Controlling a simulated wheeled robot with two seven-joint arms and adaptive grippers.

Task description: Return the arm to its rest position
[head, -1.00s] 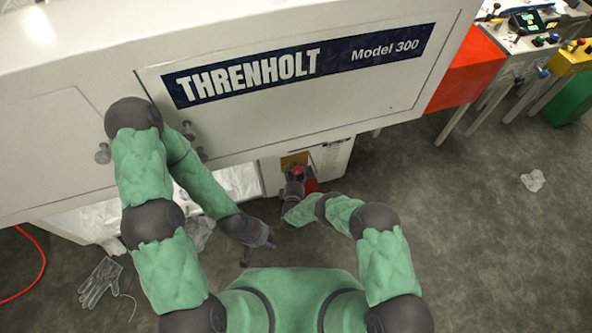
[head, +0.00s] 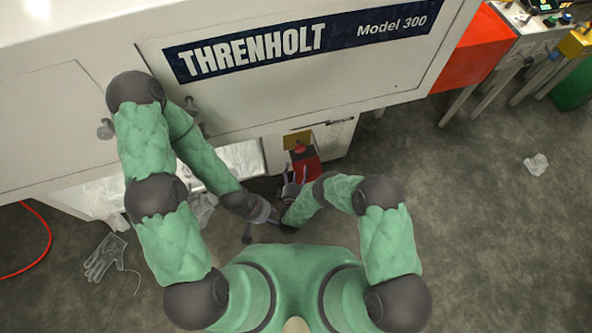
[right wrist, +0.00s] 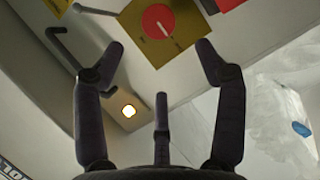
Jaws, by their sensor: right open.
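My right gripper (head: 291,178) is open and empty in front of a low box on the machine, in the head view. In the right wrist view its fingers (right wrist: 160,60) are spread apart, with a round red knob (right wrist: 158,22) on a yellow plate beyond them, not held. The yellow plate (head: 297,140) and a red part (head: 306,172) show past the gripper in the head view. My left gripper (head: 248,237) hangs lower, close to the right forearm; its fingers are too small to tell open or shut.
The white THRENHOLT machine (head: 300,90) fills the back. Crumpled clear film (right wrist: 285,120) lies right in the wrist view. A hooked handle (right wrist: 68,50) is at left. A clear glove (head: 103,258) and red hose (head: 40,240) lie left on the floor. The right floor is mostly clear.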

